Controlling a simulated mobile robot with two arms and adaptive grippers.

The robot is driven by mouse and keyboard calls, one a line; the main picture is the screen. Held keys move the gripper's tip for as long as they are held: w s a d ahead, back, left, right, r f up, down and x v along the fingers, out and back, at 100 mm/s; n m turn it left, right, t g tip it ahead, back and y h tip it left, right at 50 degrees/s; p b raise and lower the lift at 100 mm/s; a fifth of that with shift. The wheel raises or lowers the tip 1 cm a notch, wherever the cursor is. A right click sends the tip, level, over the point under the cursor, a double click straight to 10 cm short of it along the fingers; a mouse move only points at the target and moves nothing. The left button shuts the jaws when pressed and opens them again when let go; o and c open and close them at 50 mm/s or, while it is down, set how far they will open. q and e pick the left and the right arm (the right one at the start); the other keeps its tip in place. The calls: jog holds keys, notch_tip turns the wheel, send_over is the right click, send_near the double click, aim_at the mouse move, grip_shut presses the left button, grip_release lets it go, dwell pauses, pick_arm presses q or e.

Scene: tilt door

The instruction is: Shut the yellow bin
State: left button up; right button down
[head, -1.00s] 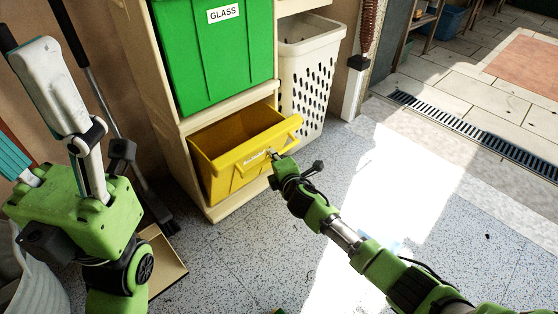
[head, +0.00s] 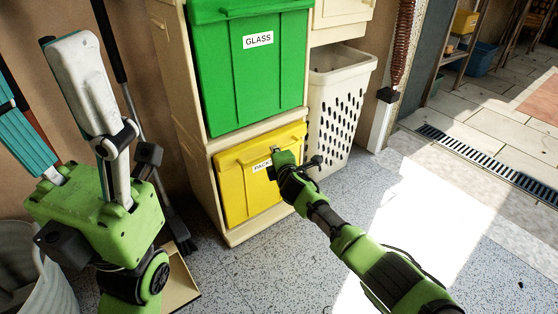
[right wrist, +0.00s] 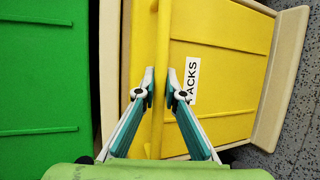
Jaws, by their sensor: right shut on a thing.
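The yellow bin (head: 250,192) sits in the lower opening of the cream cabinet, its labelled front nearly upright and about level with the frame. In the right wrist view, the yellow bin (right wrist: 225,65) shows its front, a label reading "PACKS" and a yellow bar along its upper edge. My right gripper (right wrist: 160,84) is shut on this bar, with one finger on each side. In the head view, my right gripper (head: 275,153) covers part of the label. My left gripper (head: 36,65) points up at the left, open and empty, away from the bin.
A green bin (head: 250,75) labelled "GLASS" sits directly above, in the cream cabinet (head: 200,110). A white perforated basket (head: 340,100) stands to its right. A broom (head: 180,225) and dustpan (head: 183,285) are at the left. The speckled floor in front is clear.

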jog(key=c, duration=2.4)
grip_release()
jog(key=shift+r, duration=0.15)
jog(key=shift+o, duration=0.2)
jog(key=shift+s, duration=0.1)
jog(key=v, duration=1.2)
